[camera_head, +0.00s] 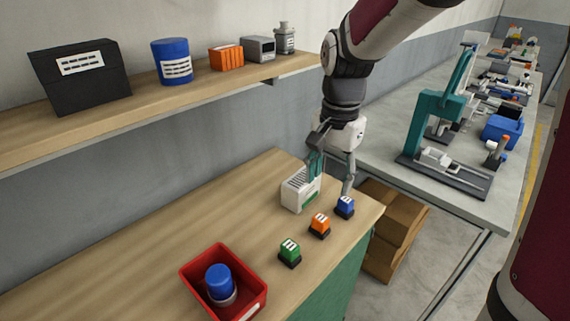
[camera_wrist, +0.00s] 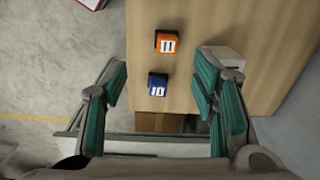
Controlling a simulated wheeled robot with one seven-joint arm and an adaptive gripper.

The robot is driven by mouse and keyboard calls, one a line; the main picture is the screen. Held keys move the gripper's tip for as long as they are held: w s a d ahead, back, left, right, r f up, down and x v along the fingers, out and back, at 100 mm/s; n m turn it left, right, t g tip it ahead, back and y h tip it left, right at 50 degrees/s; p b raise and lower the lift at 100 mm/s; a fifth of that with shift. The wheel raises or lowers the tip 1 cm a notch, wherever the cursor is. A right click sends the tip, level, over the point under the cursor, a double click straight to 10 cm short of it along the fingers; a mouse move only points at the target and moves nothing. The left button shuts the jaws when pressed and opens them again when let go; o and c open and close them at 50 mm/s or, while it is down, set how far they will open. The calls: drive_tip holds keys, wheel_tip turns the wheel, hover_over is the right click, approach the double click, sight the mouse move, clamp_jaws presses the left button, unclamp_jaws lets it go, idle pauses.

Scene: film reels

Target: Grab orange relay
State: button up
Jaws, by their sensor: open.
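The orange relay (camera_head: 320,224) is a small orange block on a dark base on the wooden bench, between the green relay (camera_head: 289,252) and the blue relay (camera_head: 344,206). In the wrist view the orange relay (camera_wrist: 168,42) is above the blue relay (camera_wrist: 158,84), ahead of the fingertips. My gripper (camera_head: 331,178) hangs over the bench near its right end, close to the white slotted box (camera_head: 300,190) and the blue relay. In the wrist view my gripper (camera_wrist: 160,80) is open and empty, its teal finger pads wide apart.
A red bin (camera_head: 250,265) holding a blue-topped cylinder stands at the bench front. The white box (camera_wrist: 222,56) is beside the right finger. A shelf (camera_head: 130,117) with several items runs along the wall. A workbench (camera_head: 440,184) with equipment and cardboard boxes (camera_head: 388,235) are to the right.

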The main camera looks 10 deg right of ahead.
sight(321, 217)
drive_tip(key=shift+m, duration=0.3)
drive_tip(key=f, duration=0.3)
drive_tip(key=w+f, duration=0.1)
drive_tip(key=f, duration=0.6)
drive_tip(key=shift+w+d+f+b, duration=0.2)
drive_tip(key=shift+w+f+b, duration=0.1)
drive_tip(key=shift+w, duration=0.1)
drive_tip(key=shift+w+a+f, duration=0.1)
drive_tip(key=shift+w+f, duration=0.1)
drive_tip(key=shift+f, duration=1.1)
drive_tip(key=shift+w+f, duration=0.15)
drive_tip(key=shift+f, duration=1.1)
drive_tip(key=c, duration=1.3)
